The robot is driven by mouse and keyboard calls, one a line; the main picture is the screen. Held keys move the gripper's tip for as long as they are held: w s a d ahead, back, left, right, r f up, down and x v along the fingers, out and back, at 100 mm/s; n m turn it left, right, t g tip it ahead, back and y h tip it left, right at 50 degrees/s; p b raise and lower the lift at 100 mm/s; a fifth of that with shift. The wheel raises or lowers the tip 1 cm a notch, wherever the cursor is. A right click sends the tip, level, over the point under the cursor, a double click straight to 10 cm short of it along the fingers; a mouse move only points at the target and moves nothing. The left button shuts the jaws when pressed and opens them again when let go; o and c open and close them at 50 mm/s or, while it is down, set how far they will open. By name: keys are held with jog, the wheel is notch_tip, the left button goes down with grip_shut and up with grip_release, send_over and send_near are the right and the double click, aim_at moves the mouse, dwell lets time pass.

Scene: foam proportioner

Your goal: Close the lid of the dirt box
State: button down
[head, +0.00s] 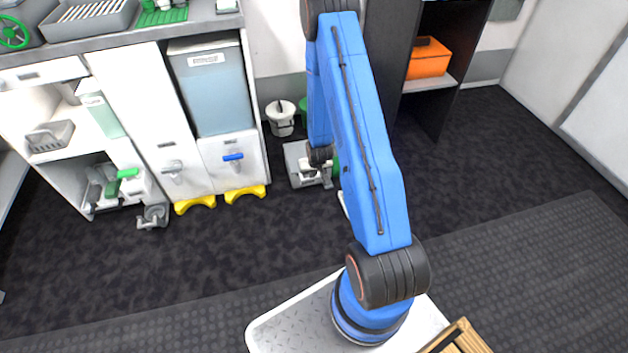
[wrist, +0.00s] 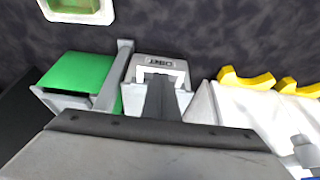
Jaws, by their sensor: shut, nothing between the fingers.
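In the wrist view a grey-white piece with a dark label that seems to read DIRT (wrist: 165,64) stands at the middle, with a dark slot below the label. In the head view a light grey piece (head: 295,158), likely part of the dirt box, is low on the floor, right of the white cabinet and partly behind my blue arm. My gripper (head: 310,173) is down beside it, shut and empty, mostly hidden. A broad grey panel (wrist: 140,158) with a dark edge fills the bottom of the wrist view; I cannot tell whether it is the lid. The lid's angle is unclear.
A green-topped grey bin (wrist: 78,72) stands left of the labelled piece in the wrist view. Yellow pieces (head: 245,193) lie at the foot of the cabinet (head: 230,160). A white bucket (head: 280,118) stands behind. The dark floor (head: 250,245) in front is clear.

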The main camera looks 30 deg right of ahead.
jog(key=s+a+r, duration=0.2)
jog(key=s+r, duration=0.5)
jog(key=shift+r, duration=0.3)
jog(key=s+a+r+n, duration=0.1)
jog(key=s+a+r, duration=0.15)
jog(key=r, duration=0.75)
jog(key=s+a+r, duration=0.2)
jog(key=a+r, duration=0.2)
jog(key=r, duration=0.7)
jog(key=s+a+r+n, duration=0.1)
jog(key=s+a+r, duration=0.15)
jog(key=r, duration=0.75)
jog(key=s+a+r, duration=0.3)
jog(key=s+r, duration=0.4)
jog(key=s, duration=0.4)
jog(key=s+a+r+n+y, duration=0.1)
jog(key=s+a+r, duration=0.2)
jog(key=s+r, duration=0.5)
jog(key=s, duration=0.4)
jog(key=shift+a, duration=0.2)
jog(key=shift+r, duration=0.1)
